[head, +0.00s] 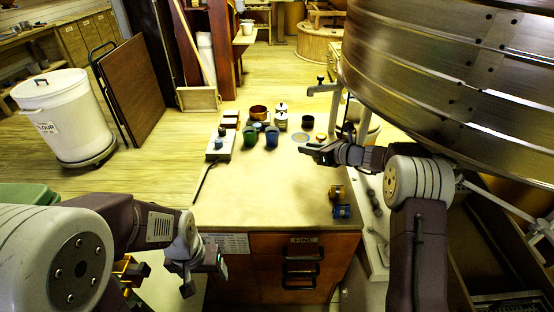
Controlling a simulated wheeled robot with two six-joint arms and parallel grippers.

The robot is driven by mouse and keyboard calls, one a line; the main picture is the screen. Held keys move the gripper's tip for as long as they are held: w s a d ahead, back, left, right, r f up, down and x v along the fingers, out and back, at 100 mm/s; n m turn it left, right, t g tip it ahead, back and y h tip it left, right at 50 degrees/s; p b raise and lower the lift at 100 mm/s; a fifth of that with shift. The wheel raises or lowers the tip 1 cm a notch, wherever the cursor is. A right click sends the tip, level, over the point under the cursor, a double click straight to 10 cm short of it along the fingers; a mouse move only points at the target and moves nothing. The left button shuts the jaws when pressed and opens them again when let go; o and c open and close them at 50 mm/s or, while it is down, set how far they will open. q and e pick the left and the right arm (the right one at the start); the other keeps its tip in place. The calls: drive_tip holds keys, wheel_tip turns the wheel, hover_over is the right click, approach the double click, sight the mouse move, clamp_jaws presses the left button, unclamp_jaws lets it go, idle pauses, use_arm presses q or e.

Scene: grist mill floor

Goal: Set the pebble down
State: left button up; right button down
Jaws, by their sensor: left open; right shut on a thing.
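My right gripper (310,149) reaches in from the right over the far right part of the pale worktop (262,195). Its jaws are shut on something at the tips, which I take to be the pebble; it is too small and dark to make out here. The tips are close to a flat round disc (301,137) and a small yellow-topped item (321,137). I cannot tell how high they are above the top. My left gripper (218,265) is open and empty, low in front of the drawer cabinet (262,272), below the worktop's front edge.
Blue (271,137) and green (249,138) cups, a copper pot (259,113) and white canisters (281,122) stand at the back. Brass and blue spools (340,202) stand at the front right. A large metal drum (455,75) overhangs the right. The worktop's middle is clear.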

drive_tip(key=b, duration=0.2)
hover_over(280, 174)
drive_tip(key=f, duration=0.4)
drive_tip(key=d+f, duration=0.1)
drive_tip(key=f, duration=0.1)
drive_tip(key=shift+a+f, duration=0.1)
drive_tip(key=shift+a, duration=0.35)
wheel_tip(280, 174, down, 4)
drive_tip(key=shift+f+b, duration=0.1)
drive_tip(key=shift+b, duration=0.85)
drive_tip(key=shift+f, duration=0.1)
drive_tip(key=c, duration=1.2)
unclamp_jaws()
